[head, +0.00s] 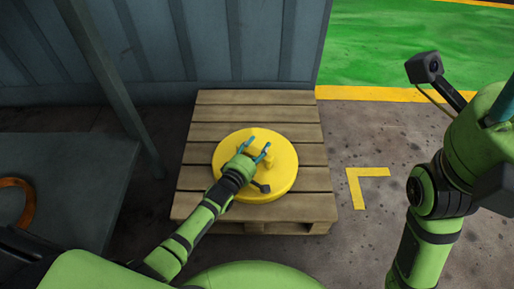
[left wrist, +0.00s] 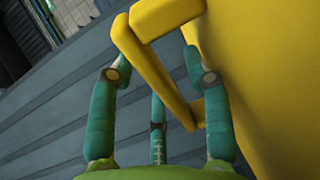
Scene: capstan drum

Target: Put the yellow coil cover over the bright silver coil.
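The yellow coil cover (head: 284,179) is a round, thick disc lying flat on a wooden pallet, with a raised yellow handle on top. My left gripper (head: 256,154) is over the cover at the handle. Its teal fingers are spread. In the left wrist view the handle (left wrist: 150,68) runs between the open fingers (left wrist: 160,85), its near end close to the right finger. The cover's yellow face (left wrist: 270,70) fills the right side there. I see no bright silver coil. My right arm is at the right edge, with its fingers out of the picture.
The pallet (head: 255,104) stands by a grey ribbed wall (head: 270,45). A dark table (head: 75,170) with a copper-coloured ring (head: 28,204) is at the left. A yellow corner mark (head: 352,183) lies on open floor at the right. Green floor (head: 410,50) lies behind.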

